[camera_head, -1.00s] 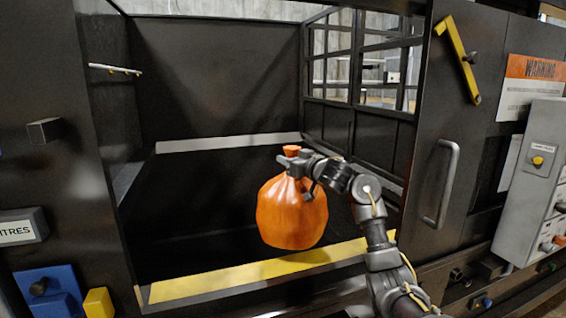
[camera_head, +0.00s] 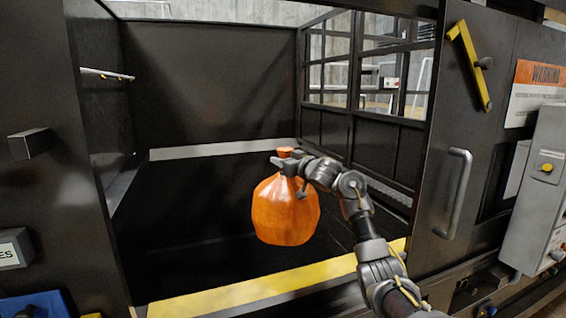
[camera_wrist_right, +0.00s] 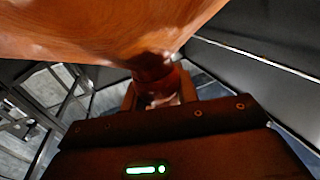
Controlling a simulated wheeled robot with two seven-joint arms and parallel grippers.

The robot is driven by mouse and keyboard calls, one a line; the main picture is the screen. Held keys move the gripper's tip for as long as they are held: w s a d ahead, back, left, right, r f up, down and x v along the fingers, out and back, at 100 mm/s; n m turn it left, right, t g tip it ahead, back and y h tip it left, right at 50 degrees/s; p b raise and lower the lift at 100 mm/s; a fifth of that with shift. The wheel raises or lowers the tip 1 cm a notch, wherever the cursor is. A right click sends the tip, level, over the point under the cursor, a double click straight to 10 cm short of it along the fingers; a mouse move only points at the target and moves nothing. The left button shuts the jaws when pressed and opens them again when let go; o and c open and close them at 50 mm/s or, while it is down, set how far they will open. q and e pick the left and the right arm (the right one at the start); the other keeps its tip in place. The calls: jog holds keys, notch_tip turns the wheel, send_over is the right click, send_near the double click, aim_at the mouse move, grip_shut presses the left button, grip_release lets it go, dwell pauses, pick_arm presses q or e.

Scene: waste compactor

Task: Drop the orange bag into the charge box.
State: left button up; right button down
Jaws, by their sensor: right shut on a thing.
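The orange bag (camera_head: 285,211) hangs from my right gripper (camera_head: 286,162), which is shut on its tied neck. In the head view the bag shows in front of the dark inside of the charge box (camera_head: 200,195), above and beyond the yellow front sill (camera_head: 260,287). In the right wrist view the bag (camera_wrist_right: 110,30) fills the top, and its neck (camera_wrist_right: 155,85) sits between the fingers. The charge box is open at the front, and its floor is dark. My left gripper is not in view.
A pale ledge (camera_head: 225,149) runs along the back wall. A windowed side panel (camera_head: 365,90) stands at the right of the opening. A door with a grey handle (camera_head: 458,193) and a yellow lever (camera_head: 470,65) is further right, beside a grey control box (camera_head: 540,190).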

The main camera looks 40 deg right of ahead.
jog(key=shift+r, duration=0.2)
jog(key=c, duration=1)
grip_release()
jog(key=shift+a, duration=0.1)
jog(key=shift+s+f, duration=0.15)
jog(key=shift+f, duration=0.1)
jog(key=shift+s, duration=0.2)
jog(key=s+b, duration=0.1)
jog(key=s, duration=0.2)
jog(key=s+b, duration=0.2)
jog(key=s, duration=0.1)
jog(key=s+b, duration=0.2)
jog(key=s, duration=0.1)
jog(key=shift+s+a+r, duration=0.1)
jog(key=shift+s+a, duration=0.15)
jog(key=shift+s, duration=0.15)
jog(key=shift+s+a+r, duration=0.1)
jog(key=shift+s, duration=0.2)
